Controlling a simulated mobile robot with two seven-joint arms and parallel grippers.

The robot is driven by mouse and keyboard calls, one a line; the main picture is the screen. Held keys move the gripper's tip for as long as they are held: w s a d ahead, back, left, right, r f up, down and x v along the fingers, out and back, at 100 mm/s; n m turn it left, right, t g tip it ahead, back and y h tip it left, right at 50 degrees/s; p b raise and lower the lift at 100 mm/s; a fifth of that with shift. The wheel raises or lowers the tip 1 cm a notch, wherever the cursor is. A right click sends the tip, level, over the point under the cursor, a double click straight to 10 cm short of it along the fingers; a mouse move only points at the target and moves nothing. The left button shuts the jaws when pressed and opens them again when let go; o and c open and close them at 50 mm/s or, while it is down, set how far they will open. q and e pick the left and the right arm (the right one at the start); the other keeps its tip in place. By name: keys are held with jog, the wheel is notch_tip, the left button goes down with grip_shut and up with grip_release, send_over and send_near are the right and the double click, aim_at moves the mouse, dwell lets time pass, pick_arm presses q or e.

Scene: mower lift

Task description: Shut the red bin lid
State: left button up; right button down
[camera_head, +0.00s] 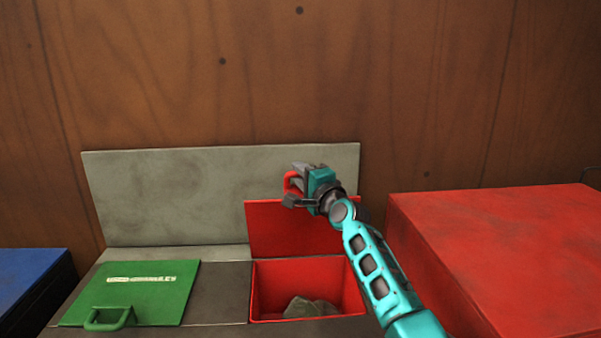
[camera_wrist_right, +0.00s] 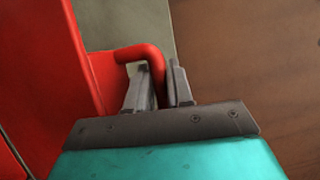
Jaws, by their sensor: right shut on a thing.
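The red bin lid (camera_head: 285,230) stands open and upright at the back of its compartment, in front of the grey back panel. The red bin (camera_head: 263,290) below it is open, with a grey lump (camera_head: 310,308) inside. My right gripper (camera_head: 290,188) is shut on the lid's red handle (camera_head: 291,178) at the lid's upper edge. In the right wrist view, the handle (camera_wrist_right: 140,53) passes between the fingers of the gripper (camera_wrist_right: 158,82), with the red lid (camera_wrist_right: 60,70) to the left. My left gripper is not in view.
A green lid (camera_head: 140,290) with a handle lies shut on the left. A large red box (camera_head: 500,250) stands close on the right of my right arm. A blue box (camera_head: 30,285) is at the far left. A wooden wall (camera_head: 250,80) rises behind the grey back panel (camera_head: 170,195).

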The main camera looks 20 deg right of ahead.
jog(key=s+a+f+t, duration=0.1)
jog(key=s+f, duration=0.4)
jog(key=s, duration=0.7)
jog(key=shift+s+a+f+n+t+y+b, duration=0.15)
jog(key=shift+s+a+n+t+y+b, duration=0.25)
jog(key=shift+a, duration=0.35)
jog(key=shift+w, duration=0.15)
jog(key=c, duration=1.1)
grip_release()
